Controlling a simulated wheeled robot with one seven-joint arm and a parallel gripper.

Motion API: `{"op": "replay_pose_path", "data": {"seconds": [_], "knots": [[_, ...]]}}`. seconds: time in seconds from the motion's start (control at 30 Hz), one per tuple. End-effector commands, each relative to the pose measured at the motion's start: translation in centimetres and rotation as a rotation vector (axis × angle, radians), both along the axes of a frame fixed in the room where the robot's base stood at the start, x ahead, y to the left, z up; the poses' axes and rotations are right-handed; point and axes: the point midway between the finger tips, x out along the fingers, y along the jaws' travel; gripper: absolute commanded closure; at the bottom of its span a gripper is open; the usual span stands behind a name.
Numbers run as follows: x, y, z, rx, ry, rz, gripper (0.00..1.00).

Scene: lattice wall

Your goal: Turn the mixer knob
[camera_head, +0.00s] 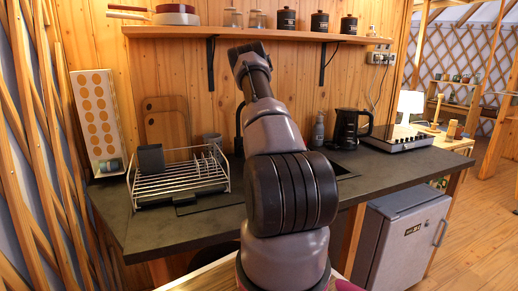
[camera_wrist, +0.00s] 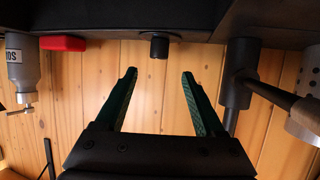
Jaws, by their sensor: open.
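My gripper (camera_wrist: 159,72) is open and empty in the wrist view, its two green-lined fingers apart. A short black cylinder (camera_wrist: 159,47), apparently the mixer knob, stands on the dark counter beyond the fingertips, in line with the gap between them. The fingers do not appear to touch it. The black mixer tap (camera_wrist: 238,75) is right of the right finger, with a tube running off to the right. In the head view my arm hides the gripper and the knob, and only an edge of the tap (camera_head: 238,130) shows.
The wrist view is upside down. A soap bottle (camera_wrist: 22,70) and red block (camera_wrist: 62,43) are at left, and a grey holed cup (camera_wrist: 305,80) at right. In the head view, a dish rack (camera_head: 180,180) stands left and a black kettle (camera_head: 348,128) right, under a shelf (camera_head: 200,32).

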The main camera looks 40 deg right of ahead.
Motion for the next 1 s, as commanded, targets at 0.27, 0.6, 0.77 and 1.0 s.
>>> {"op": "replay_pose_path", "data": {"seconds": [0.27, 0.6, 0.77, 1.0], "knots": [[3.7, -1.9, -1.8, -0.001, 0.002, 0.002, 0.29], [7.8, -4.2, -3.7, 0.000, 0.001, 0.000, 0.29], [8.4, -4.5, -3.9, 0.000, 0.000, -0.001, 0.29], [8.5, -4.6, -3.9, 0.001, 0.001, -0.001, 0.29]]}}
